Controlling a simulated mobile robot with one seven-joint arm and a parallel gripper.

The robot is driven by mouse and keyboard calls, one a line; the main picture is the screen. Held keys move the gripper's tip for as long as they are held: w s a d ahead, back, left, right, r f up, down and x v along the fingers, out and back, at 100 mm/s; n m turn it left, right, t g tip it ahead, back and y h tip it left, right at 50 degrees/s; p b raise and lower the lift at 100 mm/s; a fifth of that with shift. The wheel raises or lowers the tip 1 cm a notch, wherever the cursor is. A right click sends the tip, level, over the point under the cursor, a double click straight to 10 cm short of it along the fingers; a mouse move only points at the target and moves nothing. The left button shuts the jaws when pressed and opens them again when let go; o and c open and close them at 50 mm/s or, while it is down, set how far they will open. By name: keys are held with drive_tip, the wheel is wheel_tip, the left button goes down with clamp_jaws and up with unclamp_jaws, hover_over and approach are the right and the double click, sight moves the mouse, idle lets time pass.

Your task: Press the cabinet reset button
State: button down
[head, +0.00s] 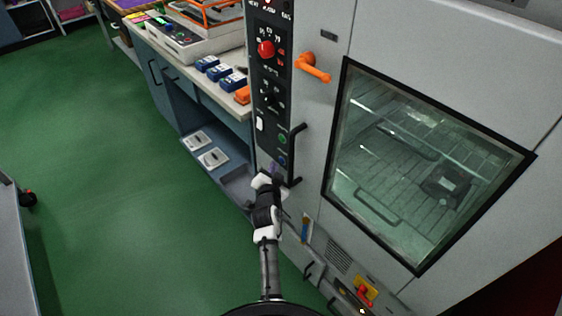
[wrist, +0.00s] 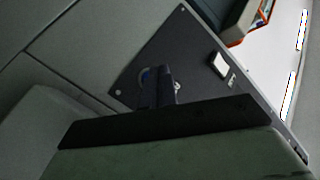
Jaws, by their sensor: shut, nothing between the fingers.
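The cabinet's dark control panel (head: 268,70) stands upright left of its window door. Low on it are a green button (head: 282,139) and, below that, a blue button (head: 283,160); their labels are too small to read. My gripper (head: 274,168) is shut and empty at the panel's lower end, close to the blue button. In the wrist view the shut fingers (wrist: 166,84) stand in front of the panel, beside a blue-edged round button (wrist: 146,76) that they partly hide. I cannot tell whether they touch it.
A black bar handle (head: 297,155) stands out just right of the buttons. Higher on the panel are a red knob (head: 265,48) and a white switch (head: 260,124). An orange door handle (head: 313,67) juts out above. A workbench (head: 205,85) adjoins on the left; green floor beyond is clear.

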drive_tip(key=shift+w+d, duration=0.1)
drive_tip(key=shift+d, duration=0.05)
drive_tip(key=shift+w+d+r, duration=0.1)
drive_tip(key=shift+d+r, duration=0.05)
drive_tip(key=shift+d, duration=0.05)
drive_tip(key=shift+w+d+r, duration=0.25)
drive_tip(key=shift+d+r, duration=0.15)
drive_tip(key=shift+d, duration=0.3)
idle(0.7)
drive_tip(key=shift+f, duration=0.1)
idle(0.7)
drive_tip(key=shift+s+a+f+b, duration=0.2)
drive_tip(key=shift+s+a+b, duration=0.55)
drive_tip(key=shift+a+b, duration=0.35)
drive_tip(key=shift+s+a+f+b, duration=0.15)
drive_tip(key=shift+s+a+b, duration=0.6)
drive_tip(key=shift+a+b, duration=0.25)
drive_tip(key=shift+a, duration=0.15)
